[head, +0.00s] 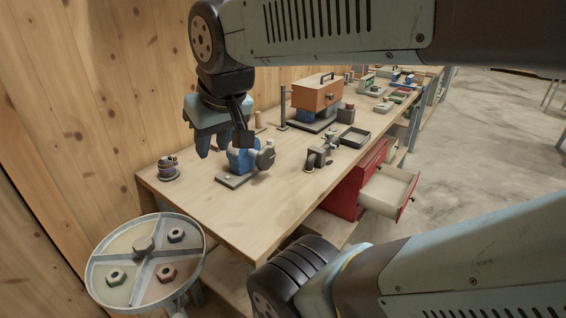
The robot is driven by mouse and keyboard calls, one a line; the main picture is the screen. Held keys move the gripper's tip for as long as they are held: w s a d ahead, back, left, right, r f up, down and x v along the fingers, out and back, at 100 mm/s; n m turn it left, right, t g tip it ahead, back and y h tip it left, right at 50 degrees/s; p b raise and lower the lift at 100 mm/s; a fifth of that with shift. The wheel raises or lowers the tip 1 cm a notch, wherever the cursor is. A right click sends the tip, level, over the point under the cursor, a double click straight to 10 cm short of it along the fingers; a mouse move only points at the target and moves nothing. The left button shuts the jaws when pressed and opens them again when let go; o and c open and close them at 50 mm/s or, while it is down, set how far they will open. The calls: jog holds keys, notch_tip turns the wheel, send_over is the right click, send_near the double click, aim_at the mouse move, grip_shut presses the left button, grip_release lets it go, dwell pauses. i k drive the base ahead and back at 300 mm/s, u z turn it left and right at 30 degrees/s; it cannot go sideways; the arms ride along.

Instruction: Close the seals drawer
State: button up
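A red drawer cabinet (345,198) stands under the right edge of the workbench. One drawer (385,190) is pulled well out of it, towards the right aisle. The drawer has a pale, seemingly empty inside, a red front and a small dark handle (406,208). No label is readable, so I cannot tell whether it is the seals drawer. My gripper (214,150) hangs over the left part of the bench, pointing down, far left of the drawer. Its grey-blue fingers look apart, with nothing seen between them.
A round divided tray (130,240) with nuts stands front left. The right floor is clear.

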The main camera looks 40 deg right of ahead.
aim_at(387, 193)
jog(key=z, duration=0.4)
jog(key=k, duration=0.35)
jog(key=z, duration=0.65)
jog(key=k, duration=0.85)
jog(key=z, duration=1.75)
jog(key=i, duration=1.9)
jog(key=u, duration=1.15)
jog(key=i, duration=0.75)
jog(key=z, duration=0.05)
